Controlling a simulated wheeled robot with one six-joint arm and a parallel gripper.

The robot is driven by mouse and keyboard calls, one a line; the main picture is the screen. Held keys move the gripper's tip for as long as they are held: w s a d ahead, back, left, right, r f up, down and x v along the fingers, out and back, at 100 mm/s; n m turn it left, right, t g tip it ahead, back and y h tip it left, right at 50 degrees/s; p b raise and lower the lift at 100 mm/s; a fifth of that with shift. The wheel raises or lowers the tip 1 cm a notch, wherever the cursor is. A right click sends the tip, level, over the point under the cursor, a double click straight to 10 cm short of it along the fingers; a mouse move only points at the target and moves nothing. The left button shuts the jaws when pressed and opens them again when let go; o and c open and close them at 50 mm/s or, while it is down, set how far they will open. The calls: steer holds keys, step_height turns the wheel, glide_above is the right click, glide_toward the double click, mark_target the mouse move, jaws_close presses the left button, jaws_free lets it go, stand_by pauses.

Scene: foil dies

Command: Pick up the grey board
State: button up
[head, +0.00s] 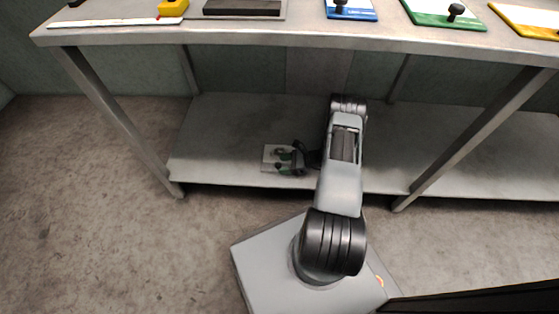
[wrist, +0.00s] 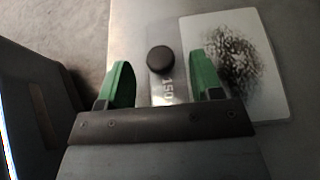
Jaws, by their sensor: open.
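In the wrist view, the grey board (wrist: 155,90) lies flat, with a black round knob (wrist: 160,60) and the printed number 150. Its outer edges are hard to tell from the grey surface. My gripper (wrist: 163,82) has its two green fingers apart, one on each side of the knob. Whether they touch it cannot be told. In the head view, my gripper (head: 287,160) is low over the lower shelf, beside a pale flat piece (head: 270,152) that it partly covers.
A white plate with a dark speckled patch (wrist: 238,65) lies right of the knob. The lower shelf (head: 225,130) is otherwise mostly bare. Above it, the table top (head: 300,32) holds blue (head: 350,12), green (head: 440,15) and yellow (head: 525,20) boards. Table legs (head: 118,120) flank the shelf.

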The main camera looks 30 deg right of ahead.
steer(key=shift+w+a+f, duration=0.2)
steer(key=shift+w+a, duration=0.1)
steer(key=shift+a, duration=0.25)
steer(key=c, duration=1.1)
jaws_close()
steer(key=shift+r, duration=0.15)
